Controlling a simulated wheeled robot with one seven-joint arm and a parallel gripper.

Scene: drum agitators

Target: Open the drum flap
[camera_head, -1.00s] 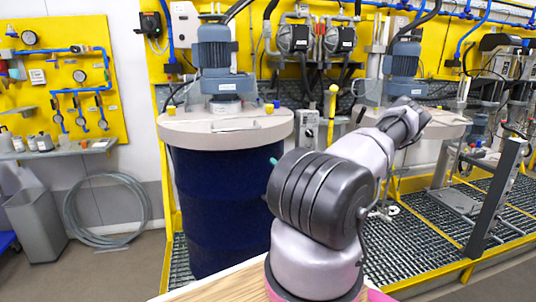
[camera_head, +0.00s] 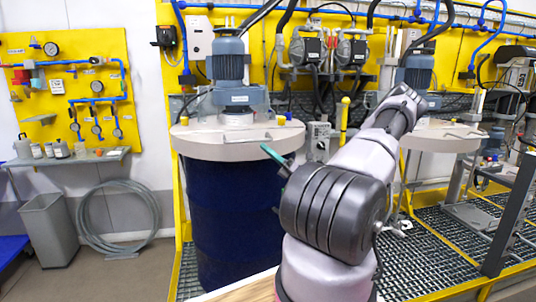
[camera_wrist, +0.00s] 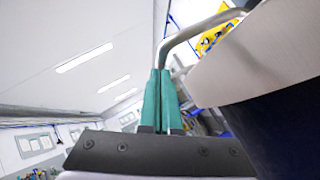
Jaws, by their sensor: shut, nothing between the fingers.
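The near blue drum (camera_head: 230,215) has a round beige lid (camera_head: 205,150) with a flap and a thin metal handle (camera_head: 250,139) on its front part. In the wrist view the bent metal handle (camera_wrist: 195,32) juts out past the lid edge (camera_wrist: 240,75), above the dark drum wall (camera_wrist: 290,125). My gripper (camera_head: 268,151) has teal fingers and is at the lid's front right edge. In the wrist view my gripper (camera_wrist: 160,74) is shut and empty, its tips right by the handle's bent end. I cannot tell whether they touch. The flap looks closed, lying flat on the lid.
A grey-blue motor (camera_head: 229,65) stands on the lid behind the flap. A second lidded drum (camera_head: 440,137) is at the right, partly behind my arm. A grey bin (camera_head: 48,230) and a coiled hose (camera_head: 120,220) are at the left. The floor in front of them is clear.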

